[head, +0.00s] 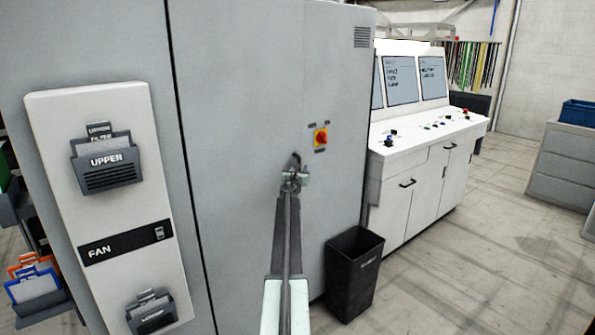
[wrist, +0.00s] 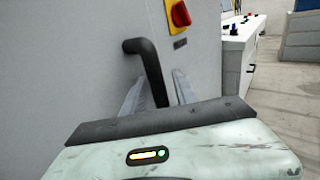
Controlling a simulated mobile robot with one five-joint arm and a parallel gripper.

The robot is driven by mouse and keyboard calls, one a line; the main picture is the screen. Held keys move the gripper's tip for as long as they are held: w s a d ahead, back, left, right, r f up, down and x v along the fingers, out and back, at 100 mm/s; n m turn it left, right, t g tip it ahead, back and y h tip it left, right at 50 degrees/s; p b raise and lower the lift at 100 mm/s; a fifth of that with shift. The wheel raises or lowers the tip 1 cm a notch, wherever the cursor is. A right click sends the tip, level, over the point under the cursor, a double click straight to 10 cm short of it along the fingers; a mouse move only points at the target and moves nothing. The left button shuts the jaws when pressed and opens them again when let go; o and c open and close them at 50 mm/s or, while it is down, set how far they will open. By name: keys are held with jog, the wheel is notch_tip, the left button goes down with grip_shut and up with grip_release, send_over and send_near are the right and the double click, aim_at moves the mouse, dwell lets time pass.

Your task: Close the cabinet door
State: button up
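The tall grey cabinet door (head: 240,90) fills the middle of the head view and the left of the wrist view (wrist: 60,70). Its black, bent handle (wrist: 150,62) stands out from the grey face; only its top (head: 296,158) shows in the head view. My gripper (head: 293,174) is at the handle. In the wrist view my fingers (wrist: 157,92) are spread, one on each side of the handle's downward part. Small gaps seem to show between handle and fingers, and contact cannot be told. The lower end of the handle is hidden behind my wrist.
A red and yellow rotary switch (head: 320,138) sits right of the handle. A black bin (head: 354,272) stands on the floor at right, near a white control console (head: 415,190). A white fan panel (head: 110,200) with holders is at left.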

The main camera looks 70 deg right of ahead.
jog(key=shift+w+a, duration=0.1)
jog(key=shift+w, duration=0.05)
dwell(0.3)
jog(key=v, duration=0.7)
jog(key=shift+a, duration=0.35)
